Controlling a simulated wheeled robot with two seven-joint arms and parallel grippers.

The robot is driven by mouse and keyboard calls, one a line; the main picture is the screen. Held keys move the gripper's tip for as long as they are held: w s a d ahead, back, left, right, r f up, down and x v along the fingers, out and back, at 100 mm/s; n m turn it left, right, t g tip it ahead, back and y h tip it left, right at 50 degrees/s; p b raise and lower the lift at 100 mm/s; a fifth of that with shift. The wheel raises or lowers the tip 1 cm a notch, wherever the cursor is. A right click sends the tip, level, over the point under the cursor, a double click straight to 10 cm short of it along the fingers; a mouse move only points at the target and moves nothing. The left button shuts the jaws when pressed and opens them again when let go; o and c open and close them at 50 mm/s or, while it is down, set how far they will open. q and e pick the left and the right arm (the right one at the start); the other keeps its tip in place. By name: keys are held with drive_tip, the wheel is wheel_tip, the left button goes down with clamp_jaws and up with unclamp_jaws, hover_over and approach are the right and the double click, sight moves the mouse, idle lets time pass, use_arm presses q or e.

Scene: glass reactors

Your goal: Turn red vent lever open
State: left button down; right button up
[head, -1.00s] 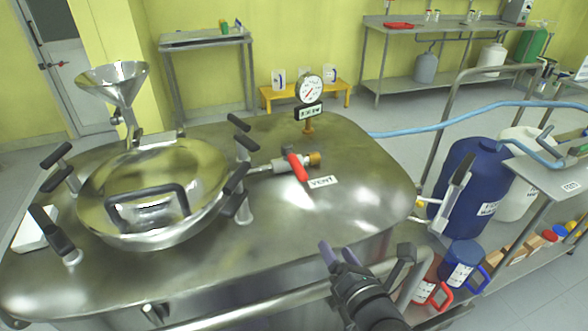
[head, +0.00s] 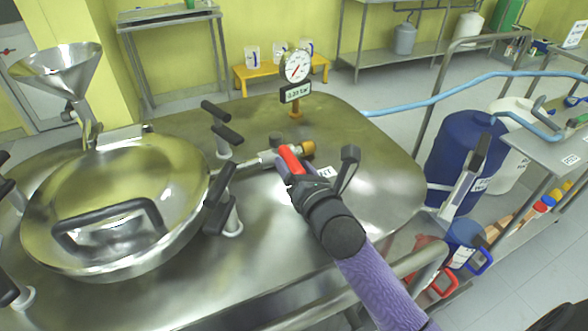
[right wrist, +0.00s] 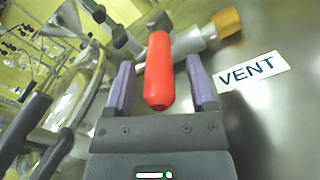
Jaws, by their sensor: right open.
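The red vent lever (head: 291,160) sits on the vent valve on top of the steel reactor lid (head: 260,230). In the right wrist view the red lever (right wrist: 158,72) points back toward my gripper, across the line of the valve pipe (right wrist: 188,42) with its brass end (right wrist: 227,22). My right gripper (right wrist: 160,85) is open, with one purple finger on each side of the lever and a gap visible at both sides. In the head view my right gripper (head: 290,178) covers part of the lever and of the VENT label (head: 325,172). My left gripper is not in view.
A pressure gauge (head: 296,68) stands behind the valve. The domed manway cover (head: 115,200) with black clamp handles lies to the left, with a steel funnel (head: 57,70) behind it. A blue hose (head: 430,100) and blue drum (head: 462,150) are at the right.

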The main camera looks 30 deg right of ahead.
drive_tip(key=shift+w, duration=0.2)
clamp_jaws()
idle(0.3)
idle(1.0)
